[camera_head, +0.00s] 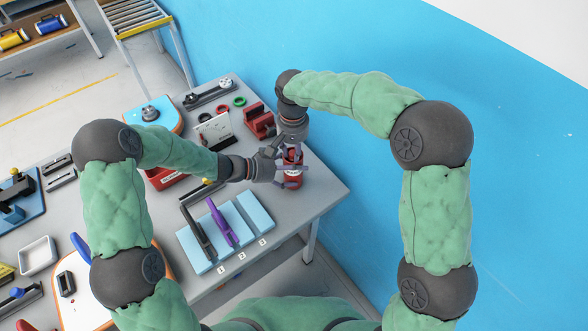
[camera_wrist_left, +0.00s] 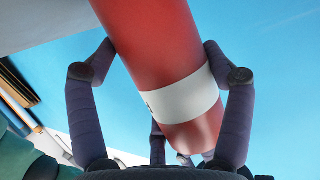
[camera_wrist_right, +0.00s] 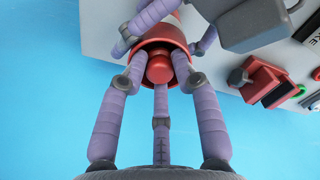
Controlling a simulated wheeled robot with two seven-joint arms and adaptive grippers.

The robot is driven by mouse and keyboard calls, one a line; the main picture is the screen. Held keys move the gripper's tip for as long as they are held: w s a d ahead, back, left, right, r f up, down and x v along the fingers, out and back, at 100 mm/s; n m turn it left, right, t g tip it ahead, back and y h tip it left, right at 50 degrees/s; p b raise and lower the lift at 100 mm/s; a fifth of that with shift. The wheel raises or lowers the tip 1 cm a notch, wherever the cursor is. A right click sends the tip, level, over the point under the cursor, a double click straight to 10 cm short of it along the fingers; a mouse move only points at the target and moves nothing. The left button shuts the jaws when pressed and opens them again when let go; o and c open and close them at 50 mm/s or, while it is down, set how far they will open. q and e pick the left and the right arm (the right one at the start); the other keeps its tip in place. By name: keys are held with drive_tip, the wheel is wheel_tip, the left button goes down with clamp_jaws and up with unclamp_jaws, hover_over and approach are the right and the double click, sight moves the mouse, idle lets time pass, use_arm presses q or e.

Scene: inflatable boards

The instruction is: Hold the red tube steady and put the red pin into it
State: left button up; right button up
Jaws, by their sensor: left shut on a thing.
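The red tube (camera_wrist_left: 165,55) with a white label stands near the table's right corner; in the head view it shows (camera_head: 293,180) between my left gripper's fingers. My left gripper (camera_head: 290,172) is shut on the tube from the side, its fingers on both flanks near the label. The red pin (camera_wrist_right: 160,68) shows at the tube's open mouth in the right wrist view; how deep it sits is hidden. My right gripper (camera_wrist_right: 164,62) is above the tube, its fingers on either side of the pin. Whether they press on it I cannot tell.
A red block-like holder (camera_head: 259,122) stands just behind the tube. A light-blue board (camera_head: 257,210) with black and purple tools lies in front. A red box (camera_head: 165,178) sits under my left arm.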

sight(293, 152)
drive_tip(key=shift+a, duration=0.1)
idle(0.4)
drive_tip(key=shift+r, duration=3.95)
use_arm(q)
drive_tip(key=o, duration=1)
drive_tip(key=shift+o, duration=0.2)
drive_tip(key=shift+a, duration=0.1)
drive_tip(key=v, duration=1.1)
drive_tip(key=shift+a+r, duration=0.3)
